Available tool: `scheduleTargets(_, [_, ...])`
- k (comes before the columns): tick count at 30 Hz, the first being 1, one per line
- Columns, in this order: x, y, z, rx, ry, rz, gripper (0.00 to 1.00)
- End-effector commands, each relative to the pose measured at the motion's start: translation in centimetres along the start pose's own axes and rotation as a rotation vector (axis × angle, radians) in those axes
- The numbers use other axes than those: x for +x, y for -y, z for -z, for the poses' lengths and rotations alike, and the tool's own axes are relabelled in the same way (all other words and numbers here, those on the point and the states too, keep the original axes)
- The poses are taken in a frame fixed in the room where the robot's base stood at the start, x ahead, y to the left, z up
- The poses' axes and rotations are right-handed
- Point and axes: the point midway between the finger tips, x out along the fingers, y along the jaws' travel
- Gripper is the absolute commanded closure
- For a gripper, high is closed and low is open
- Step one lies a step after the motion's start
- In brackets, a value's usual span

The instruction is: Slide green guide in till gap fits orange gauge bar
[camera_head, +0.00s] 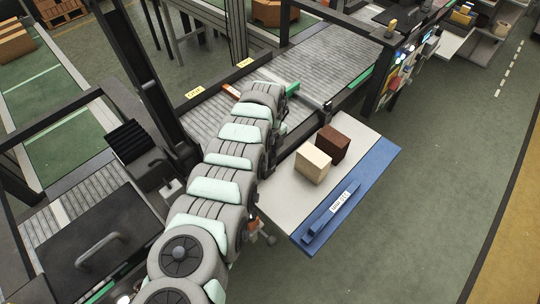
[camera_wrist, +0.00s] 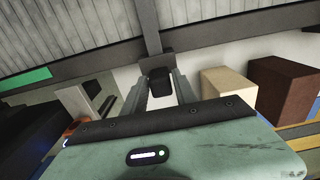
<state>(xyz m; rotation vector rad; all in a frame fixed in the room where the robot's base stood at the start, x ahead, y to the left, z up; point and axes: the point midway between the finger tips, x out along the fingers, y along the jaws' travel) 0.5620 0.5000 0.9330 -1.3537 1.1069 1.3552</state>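A green piece (camera_head: 292,89), likely part of the green guide, shows just right of my arm. In the wrist view a dark bar (camera_wrist: 149,25) crosses over the rollers and leads down to a black knob (camera_wrist: 160,83). My gripper (camera_wrist: 160,88) has a finger on each side of the knob. I cannot tell whether the fingers touch it. My arm hides the gripper and most of the gap in the head view.
A cream block (camera_head: 312,163) and a brown block (camera_head: 333,144) stand on the side table (camera_head: 283,192), right of my gripper. A blue bar with a white label (camera_head: 335,208) lies near the table's front edge.

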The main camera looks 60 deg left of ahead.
Motion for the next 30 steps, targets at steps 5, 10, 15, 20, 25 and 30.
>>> scheduleTargets(5, [0.0,0.0,0.1,0.000,-0.001,0.000,0.51])
scheduleTargets(10, [0.0,0.1,0.1,0.001,-0.001,0.000,0.51])
scheduleTargets(15, [-0.6,0.1,0.1,0.001,-0.001,0.001,0.51])
scheduleTargets(20, [-2.8,0.0,-0.2,-0.001,0.002,0.001,0.51])
scheduleTargets(25, [-5.7,0.0,-0.2,0.001,0.004,0.001,0.51])
scheduleTargets(30, [-8.3,0.0,-0.1,-0.001,0.002,0.000,0.51])
